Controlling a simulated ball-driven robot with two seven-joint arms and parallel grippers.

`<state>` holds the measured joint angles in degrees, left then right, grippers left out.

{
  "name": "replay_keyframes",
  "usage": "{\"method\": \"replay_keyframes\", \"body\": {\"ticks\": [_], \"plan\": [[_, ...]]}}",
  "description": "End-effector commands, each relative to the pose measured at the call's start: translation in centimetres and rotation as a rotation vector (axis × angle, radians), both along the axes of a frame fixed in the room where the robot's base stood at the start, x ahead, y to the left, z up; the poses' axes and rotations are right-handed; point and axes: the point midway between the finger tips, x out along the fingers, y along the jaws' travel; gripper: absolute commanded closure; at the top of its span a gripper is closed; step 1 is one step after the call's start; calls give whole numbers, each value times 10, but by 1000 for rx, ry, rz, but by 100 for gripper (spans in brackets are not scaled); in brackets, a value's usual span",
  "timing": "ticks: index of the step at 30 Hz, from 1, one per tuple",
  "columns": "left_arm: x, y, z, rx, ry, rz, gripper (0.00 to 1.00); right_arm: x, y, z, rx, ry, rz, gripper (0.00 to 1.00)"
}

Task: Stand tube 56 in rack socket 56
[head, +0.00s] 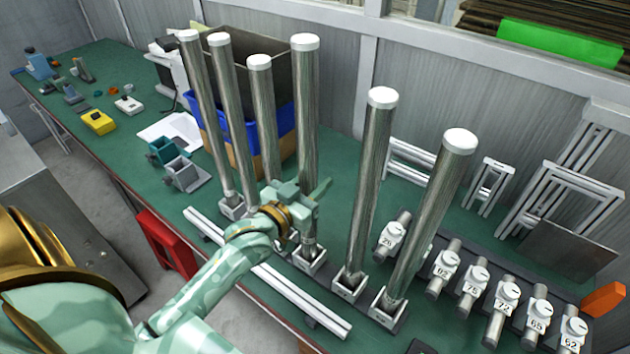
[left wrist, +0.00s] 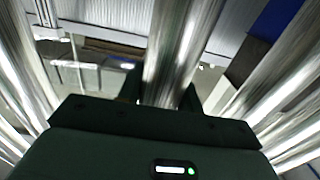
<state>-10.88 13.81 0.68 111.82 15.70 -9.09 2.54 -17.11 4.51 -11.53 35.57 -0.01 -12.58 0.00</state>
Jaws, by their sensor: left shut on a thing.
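Several tall silver tubes with white caps stand in a row of small square sockets on the bench. My left gripper (head: 303,195) reaches in from the left and is shut on a tube (head: 304,120), low on its shaft. This tube is upright, and its foot appears to be in or right over a socket (head: 309,262). The held tube also shows between the jaws in the left wrist view (left wrist: 172,50). No number 56 is readable on any tube or socket. My right gripper is not in view.
Close neighbours are a tube (head: 262,120) left of the held one and a tube (head: 370,190) to its right. Numbered short canisters (head: 505,297) lie at the right. A white rail (head: 290,290) runs along the front. A blue crate (head: 283,118) stands behind.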

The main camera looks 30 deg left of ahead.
Motion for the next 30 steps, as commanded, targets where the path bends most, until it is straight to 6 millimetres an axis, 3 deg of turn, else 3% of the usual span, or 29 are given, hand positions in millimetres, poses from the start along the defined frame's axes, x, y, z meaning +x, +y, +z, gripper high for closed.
{"method": "replay_keyframes", "body": {"ticks": [1, 6, 30], "plan": [[0, 0, -8, -1, -2, 0, 100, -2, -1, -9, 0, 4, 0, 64], [0, 0, -12, 0, -4, 0, 100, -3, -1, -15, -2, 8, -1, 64], [0, 0, -9, -1, -5, 0, 100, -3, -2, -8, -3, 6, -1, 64]]}}
